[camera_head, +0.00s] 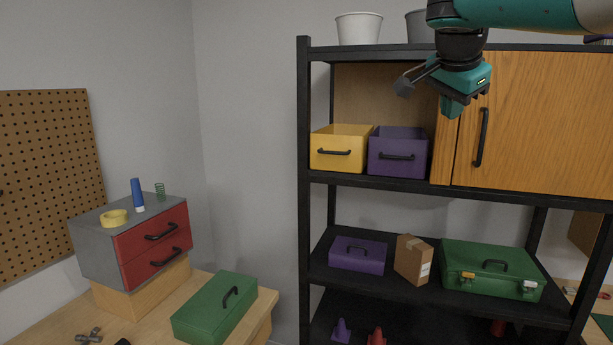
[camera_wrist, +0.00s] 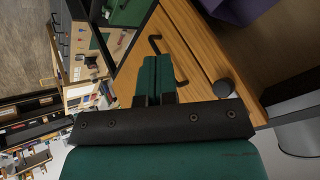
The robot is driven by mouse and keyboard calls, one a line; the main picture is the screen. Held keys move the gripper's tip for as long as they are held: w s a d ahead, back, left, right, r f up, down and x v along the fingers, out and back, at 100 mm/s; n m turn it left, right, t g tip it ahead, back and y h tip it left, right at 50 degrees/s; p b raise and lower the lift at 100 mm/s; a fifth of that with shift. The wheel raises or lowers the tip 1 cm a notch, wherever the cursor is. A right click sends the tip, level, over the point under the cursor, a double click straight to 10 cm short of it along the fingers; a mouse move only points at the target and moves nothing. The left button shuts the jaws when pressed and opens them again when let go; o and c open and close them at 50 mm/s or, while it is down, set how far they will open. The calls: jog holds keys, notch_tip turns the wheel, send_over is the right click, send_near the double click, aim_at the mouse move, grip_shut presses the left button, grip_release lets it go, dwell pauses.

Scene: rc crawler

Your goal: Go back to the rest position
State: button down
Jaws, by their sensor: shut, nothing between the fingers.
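My gripper (camera_head: 452,104) hangs at the upper right of the head view, in front of the top part of the black shelf (camera_head: 303,200). It is shut with nothing between its fingers. In the wrist view my gripper (camera_wrist: 161,72) shows its two green fingers side by side. The wooden cabinet door (camera_head: 540,120) with a black handle is close to the right of it, and the door looks closed. My arm comes in from the top right corner.
A yellow bin (camera_head: 341,150) and a purple bin (camera_head: 398,155) stand on the shelf left of the gripper. A white bucket (camera_head: 359,28) is on top. Lower are a green case (camera_head: 490,270), a cardboard box (camera_head: 413,260) and a purple box (camera_head: 357,255). A red-drawer unit (camera_head: 150,240) stands left.

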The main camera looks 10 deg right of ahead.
jog(key=s+a+f+n+g+y+b, duration=0.1)
jog(key=s+a+f+n+y+b, duration=0.1)
jog(key=s+a+f+n, duration=0.5)
jog(key=s+a+f+n+y+b, duration=0.25)
jog(key=f+n, duration=0.25)
jog(key=f, duration=0.4)
jog(key=s+a+f+n+g+y+b, duration=0.1)
jog(key=s+a+f+n, duration=0.2)
jog(key=s, duration=0.4)
jog(key=s+a+f+n+g+y, duration=0.1)
jog(key=s+a+f+n+g, duration=0.1)
jog(key=s+f, duration=0.4)
jog(key=s+a+f+n+g+y+b, duration=0.1)
jog(key=s+a+f+n, duration=0.3)
jog(key=s, duration=0.5)
jog(key=shift+s+a+f+n+g+y+b, duration=0.15)
jog(key=shift+s+f+n+g+y+b, duration=0.15)
jog(key=shift+s+f+n+g+y, duration=0.25)
jog(key=shift+w+f, duration=0.15)
jog(key=shift+w, duration=0.05)
